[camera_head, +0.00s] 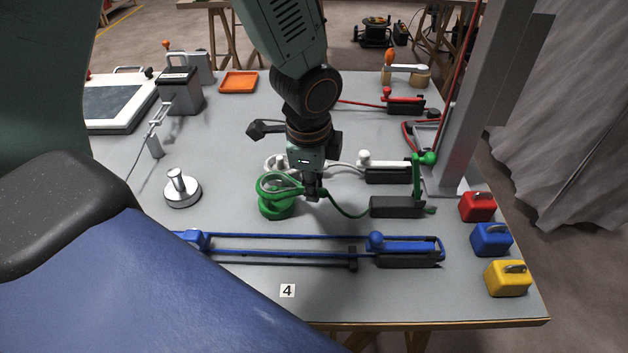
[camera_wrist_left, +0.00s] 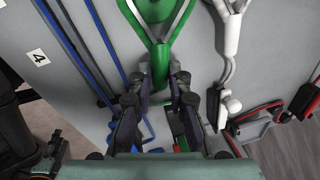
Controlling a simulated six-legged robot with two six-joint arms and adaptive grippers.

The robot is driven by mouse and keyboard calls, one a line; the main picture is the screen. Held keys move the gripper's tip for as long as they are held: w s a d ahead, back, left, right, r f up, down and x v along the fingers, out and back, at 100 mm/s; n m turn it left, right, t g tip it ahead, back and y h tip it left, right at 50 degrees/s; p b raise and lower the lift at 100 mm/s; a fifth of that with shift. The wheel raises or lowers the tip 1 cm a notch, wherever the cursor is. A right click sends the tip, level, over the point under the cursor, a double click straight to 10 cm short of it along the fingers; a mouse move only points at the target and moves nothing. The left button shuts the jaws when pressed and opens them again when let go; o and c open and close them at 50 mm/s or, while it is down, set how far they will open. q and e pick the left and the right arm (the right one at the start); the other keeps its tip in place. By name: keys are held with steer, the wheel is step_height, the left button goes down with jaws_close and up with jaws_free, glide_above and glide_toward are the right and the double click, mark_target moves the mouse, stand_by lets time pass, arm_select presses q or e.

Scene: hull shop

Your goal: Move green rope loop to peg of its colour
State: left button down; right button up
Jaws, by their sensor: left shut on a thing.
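The green rope loop (camera_head: 266,181) is at the centre of the bench, and its teardrop shape also shows at the top of the wrist view (camera_wrist_left: 178,38). My left gripper (camera_head: 313,192) points down at its right end and is shut on the neck of the loop. The round green peg base (camera_head: 276,209) lies just below the loop; I cannot tell whether the loop is around the peg. The green rope tail (camera_head: 345,211) runs right to a dark block (camera_head: 397,207) with a green-knobbed lever (camera_head: 428,158). My right gripper is not in view.
A white rope (camera_head: 342,165) runs close behind my left gripper. Blue ropes (camera_head: 290,253) stretch across in front. A metal post (camera_head: 182,190) stands left. Red, blue and yellow blocks (camera_head: 508,279) line the right edge. A grey column (camera_head: 480,110) rises behind them.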

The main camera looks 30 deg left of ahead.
arm_select(q)
steer(key=shift+f+b, duration=0.7)
steer(key=shift+f, duration=0.65)
stand_by(1.5)
steer(key=c, duration=1.2)
jaws_free()
steer(key=shift+o, duration=0.3)
steer(key=o, duration=0.4)
steer(key=shift+c, duration=0.2)
steer(key=shift+r, duration=0.1)
steer(key=shift+r+p, duration=3.95)
steer(key=shift+p, duration=0.3)
